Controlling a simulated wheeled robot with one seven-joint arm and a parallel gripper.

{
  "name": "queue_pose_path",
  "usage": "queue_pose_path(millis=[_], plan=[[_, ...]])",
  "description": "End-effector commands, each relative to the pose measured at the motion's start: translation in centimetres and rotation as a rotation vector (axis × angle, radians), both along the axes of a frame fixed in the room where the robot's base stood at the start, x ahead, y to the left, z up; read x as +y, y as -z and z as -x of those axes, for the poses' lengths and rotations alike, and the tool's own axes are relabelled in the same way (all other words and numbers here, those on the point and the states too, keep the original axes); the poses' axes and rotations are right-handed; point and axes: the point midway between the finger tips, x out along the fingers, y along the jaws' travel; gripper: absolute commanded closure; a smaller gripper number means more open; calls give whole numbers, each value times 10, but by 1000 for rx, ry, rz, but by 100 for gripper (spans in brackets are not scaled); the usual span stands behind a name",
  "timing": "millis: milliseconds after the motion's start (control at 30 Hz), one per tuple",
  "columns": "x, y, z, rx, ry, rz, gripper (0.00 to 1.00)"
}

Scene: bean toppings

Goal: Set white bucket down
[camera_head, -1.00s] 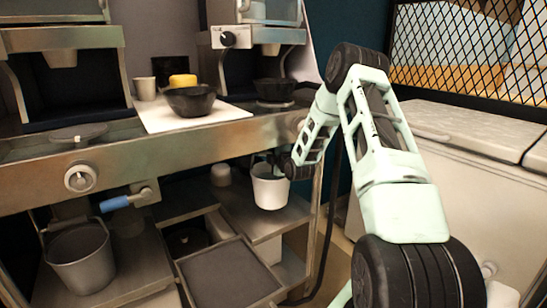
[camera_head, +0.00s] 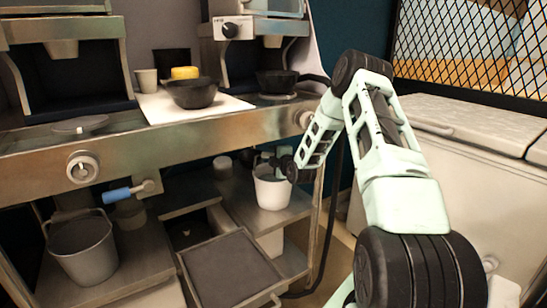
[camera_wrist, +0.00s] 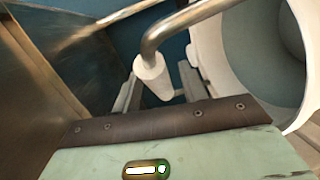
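The white bucket (camera_head: 272,191) is upright at the right part of the lower shelf (camera_head: 243,204) under the counter. Its base looks level with the shelf, but contact is not clear. My gripper (camera_head: 273,160) is above the bucket at its raised handle. In the wrist view, the handle's white grip (camera_wrist: 152,77) lies between the two pale fingers of my gripper (camera_wrist: 157,92), which look closed about it. The bucket's open rim (camera_wrist: 230,70) fills the right side there, with its inside partly visible. The fingertips are partly hidden by the grip.
A grey bucket (camera_head: 82,249) stands on the lower left shelf. A dark-topped drawer (camera_head: 228,270) sits in front of the shelf. The metal counter (camera_head: 190,135) overhangs the shelf, and a thin post and cable (camera_head: 332,215) are right of the bucket. A white chest (camera_head: 455,160) stands at right.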

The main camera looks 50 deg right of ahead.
Motion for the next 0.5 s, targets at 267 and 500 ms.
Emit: queue_pose_path(millis=[267, 500], plan=[[0, -3, 0, 0, 0, -1, 57], [13, -8, 31, 3, -1, 1, 57]])
